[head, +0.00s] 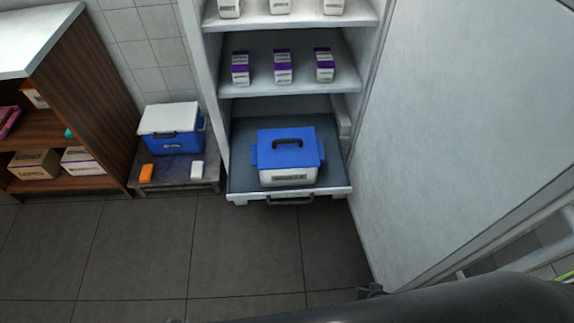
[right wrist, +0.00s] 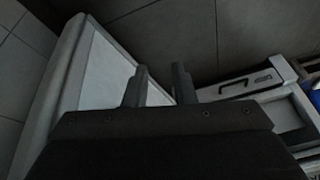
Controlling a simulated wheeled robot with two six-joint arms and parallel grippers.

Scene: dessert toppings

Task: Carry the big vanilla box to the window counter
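A large box with a blue lid, black handle and white base (head: 289,176) sits upright on the pulled-out bottom drawer (head: 240,186) of the white cabinet. Its front label is too small to read, so I cannot confirm that it says vanilla. My right gripper (right wrist: 158,84) has its two fingers apart with nothing between them. It is away from the box, whose blue part shows only at the right edge of the right wrist view (right wrist: 312,92). I cannot make out my left gripper. No window counter is identifiable.
Several small purple-and-white cartons (head: 282,67) stand on the shelf above. The open cabinet door (head: 450,120) bounds the right side. A blue-and-white cooler (head: 172,130) stands on a low stand at left, beside a wooden shelf unit (head: 85,100). The floor (head: 240,245) in front is clear.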

